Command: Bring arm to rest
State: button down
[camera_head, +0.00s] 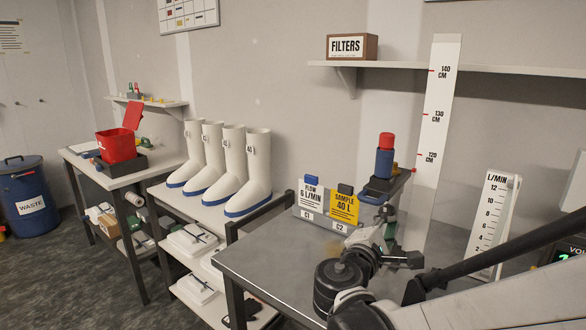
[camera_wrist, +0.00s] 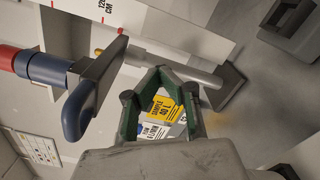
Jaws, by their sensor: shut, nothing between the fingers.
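A red-capped blue device (camera_head: 385,160) on a dark support stands just behind my gripper. Its blue handle (camera_wrist: 78,112) is left of the fingers in the wrist view, apart from them. My arm hides part of the bench.
A tall height scale (camera_head: 434,125) and an L/MIN gauge (camera_head: 492,225) stand on the bench. A shelf (camera_head: 470,68) with a FILTERS box (camera_head: 351,47) is above. White boots (camera_head: 248,170), a red bin (camera_head: 117,146) and a blue WASTE drum (camera_head: 32,200) are left. The bench's front-left is clear.

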jog(key=s+d+f+m+g+y, duration=0.2)
jog(key=s+d+f+m+g, duration=0.1)
jog(key=s+d+m, duration=0.15)
jog(key=s+a+f+m+g+y, duration=0.1)
jog(key=s+m+y, duration=0.1)
jog(key=s, duration=0.3)
jog(key=s+a+f+m+g+y, duration=0.1)
jog(key=s+a+f+m+y, duration=0.1)
jog(key=s+m, duration=0.3)
jog(key=s+a+f+m+g+y, duration=0.1)
jog(key=s+f+m+g+y, duration=0.1)
jog(key=s+m+y, duration=0.2)
jog(key=shift+s+a+f, duration=0.1)
jog(key=shift+s+a, duration=0.1)
jog(key=shift+s, duration=0.55)
jog(key=shift+s+a+f, duration=0.1)
jog(key=shift+s+a, duration=0.05)
jog(key=shift+s, duration=0.55)
jog(key=shift+s+a+m+y, duration=0.35)
jog(key=shift+a+m+y, duration=0.05)
jog(key=shift+a+m, duration=0.05)
dwell(0.5)
